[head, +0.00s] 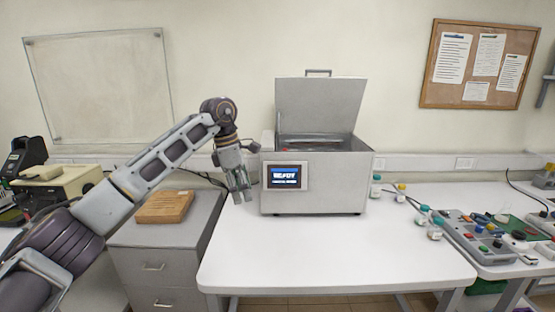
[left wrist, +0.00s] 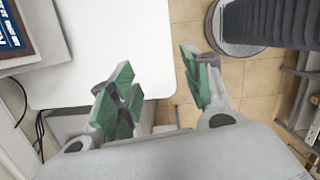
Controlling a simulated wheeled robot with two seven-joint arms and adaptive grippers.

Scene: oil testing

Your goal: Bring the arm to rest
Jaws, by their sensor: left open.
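My left arm comes in from the left in the head view, bent at a raised elbow. My left gripper (head: 241,192) hangs pointing down just left of the grey testing machine (head: 330,199), above the left end of the white table (head: 334,253). In the left wrist view the two green-padded fingers of the left gripper (left wrist: 160,92) are wide apart with nothing between them. The machine's lid (head: 320,106) stands open and its screen (head: 285,176) reads READY. My right gripper is not in view.
A wooden block (head: 164,206) lies on the grey drawer cabinet (head: 160,240) at left. Small bottles with coloured caps (head: 434,233) stand right of the machine, near a control box (head: 478,238). The front middle of the table is clear.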

